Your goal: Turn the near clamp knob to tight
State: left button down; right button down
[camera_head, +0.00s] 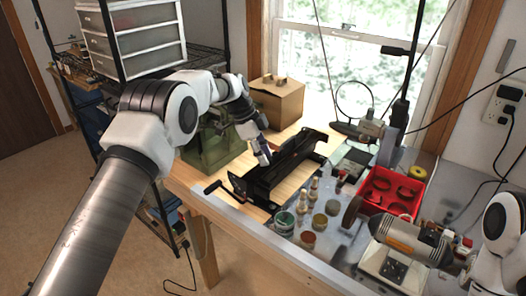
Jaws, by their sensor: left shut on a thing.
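A black clamping device (278,176) with long rails and a crank handle (213,187) at its left end lies on the light wooden bench top. My left gripper (264,160) reaches down over the near left part of this device. Its fingers are shut on a small part there, which I take to be the near clamp knob; the fingers hide it, so its turn position cannot be read. My right arm (503,245) shows only in part at the right edge, and its gripper is out of view.
A green metal machine (209,148) and a cardboard box (277,102) stand behind and left of the device. Several small jars and bottles stand in front, with a green tin (285,221). A red tray (388,188) and a bench grinder (403,240) are to the right.

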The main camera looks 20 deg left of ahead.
pick_arm(q)
jog(key=shift+s+d+f+m+g, duration=0.15)
jog(key=shift+f+m+g, duration=0.15)
jog(key=shift+f+m, duration=0.15)
jog(key=c, duration=1.1)
grip_release()
jog(key=shift+o, duration=1.4)
jog(key=shift+r, duration=0.1)
jog(key=shift+w, duration=0.2)
jog(key=shift+r, duration=0.15)
jog(key=v, duration=1.1)
jog(key=shift+r, duration=0.35)
jog(key=shift+s, duration=0.1)
